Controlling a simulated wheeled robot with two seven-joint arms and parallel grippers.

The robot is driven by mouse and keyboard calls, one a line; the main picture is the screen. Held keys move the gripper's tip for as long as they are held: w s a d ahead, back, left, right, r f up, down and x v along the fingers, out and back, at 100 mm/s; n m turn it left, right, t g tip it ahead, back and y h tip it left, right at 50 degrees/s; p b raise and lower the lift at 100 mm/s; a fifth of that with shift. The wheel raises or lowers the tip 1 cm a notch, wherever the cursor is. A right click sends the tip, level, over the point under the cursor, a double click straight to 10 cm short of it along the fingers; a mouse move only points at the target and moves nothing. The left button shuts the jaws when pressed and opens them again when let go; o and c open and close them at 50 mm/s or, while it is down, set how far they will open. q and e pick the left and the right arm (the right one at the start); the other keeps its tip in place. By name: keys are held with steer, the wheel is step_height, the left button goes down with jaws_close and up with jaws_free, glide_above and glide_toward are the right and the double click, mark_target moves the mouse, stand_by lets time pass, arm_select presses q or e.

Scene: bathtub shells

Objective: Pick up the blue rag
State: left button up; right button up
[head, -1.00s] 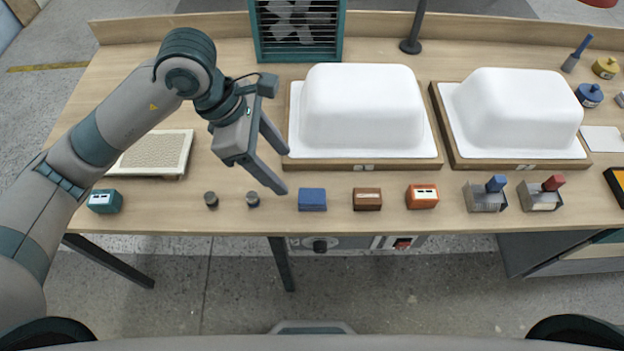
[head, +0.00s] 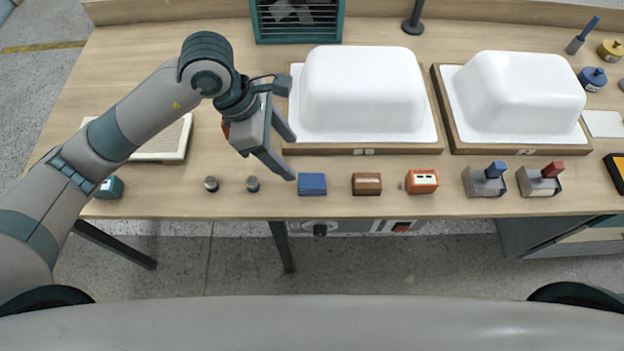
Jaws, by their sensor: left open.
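The blue rag (head: 312,184) is a small folded block lying flat near the front edge of the wooden table, in the head view. My left gripper (head: 294,158) is open and empty. Its fingers point down and to the right, and the fingertips are just up and to the left of the rag, apart from it as far as I can tell. My right gripper is not in view.
A brown block (head: 367,184) and an orange block (head: 421,181) lie right of the rag. Two small dark knobs (head: 253,184) stand left. A white tub shell (head: 362,92) on a wooden base is just behind. Another shell (head: 522,95) stands right.

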arm_select(q)
steer(key=p, duration=0.2)
glide_toward(312, 181)
steer(key=shift+s+d+f, duration=0.35)
steer(key=shift+d+f, duration=0.3)
steer(key=shift+f, duration=0.15)
steer(key=shift+d+f, duration=0.15)
steer(key=shift+f, duration=0.35)
steer(key=shift+w+d+f+p, duration=0.1)
steer(key=shift+f+p, duration=0.3)
steer(key=shift+p, duration=0.25)
steer(key=p+x, duration=0.1)
steer(key=x, duration=0.1)
steer(key=p+x, duration=0.1)
steer(key=shift+w+f, duration=0.25)
steer(key=shift+f, duration=0.5)
steer(key=shift+c, duration=0.6)
steer(key=c, duration=1)
